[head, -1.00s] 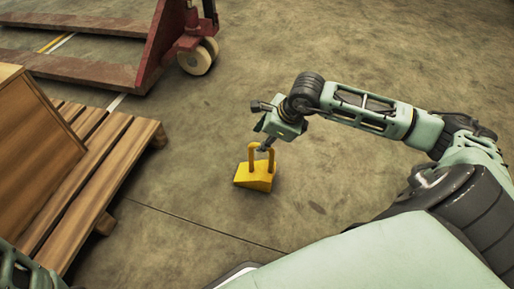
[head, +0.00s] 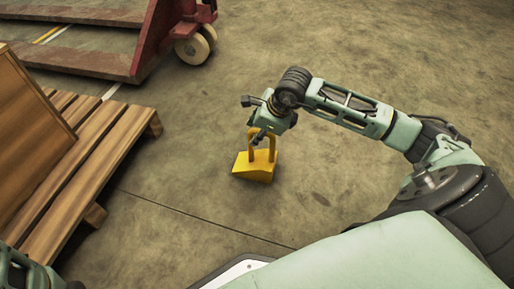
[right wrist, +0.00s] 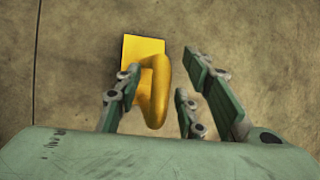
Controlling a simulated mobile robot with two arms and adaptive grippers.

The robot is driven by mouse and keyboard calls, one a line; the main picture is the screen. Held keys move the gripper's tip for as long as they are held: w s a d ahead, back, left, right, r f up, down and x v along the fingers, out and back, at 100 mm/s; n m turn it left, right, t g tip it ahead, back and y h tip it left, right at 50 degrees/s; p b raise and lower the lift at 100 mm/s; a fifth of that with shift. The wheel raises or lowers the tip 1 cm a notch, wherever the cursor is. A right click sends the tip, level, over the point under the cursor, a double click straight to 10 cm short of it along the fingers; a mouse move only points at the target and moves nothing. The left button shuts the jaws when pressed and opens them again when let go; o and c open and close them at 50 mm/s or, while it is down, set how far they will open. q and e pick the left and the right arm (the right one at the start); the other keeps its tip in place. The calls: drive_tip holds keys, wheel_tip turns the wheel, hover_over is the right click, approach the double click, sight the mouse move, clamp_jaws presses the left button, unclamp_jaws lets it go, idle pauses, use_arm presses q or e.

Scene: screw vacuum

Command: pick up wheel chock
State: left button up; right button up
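The wheel chock (head: 254,168) is a yellow wedge with an upright looped handle. In the right wrist view my right gripper (right wrist: 163,92) is open, with one finger left of the chock's handle (right wrist: 155,92) and two fingers to the right. The handle lies between them, nearer the left finger; I cannot tell whether that finger touches it. Part of my left arm shows in the bottom left corner of the head view, its gripper out of frame.
A wooden pallet (head: 105,150) with a wooden crate (head: 28,125) on it stands at the left. A red pallet jack (head: 160,35) with a pale wheel is at the top left. The floor right of and behind the chock is clear.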

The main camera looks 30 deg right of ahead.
drive_tip(key=shift+c, duration=0.2)
clamp_jaws()
idle(0.4)
drive_tip(key=shift+w+r, duration=0.15)
drive_tip(key=shift+r, duration=0.1)
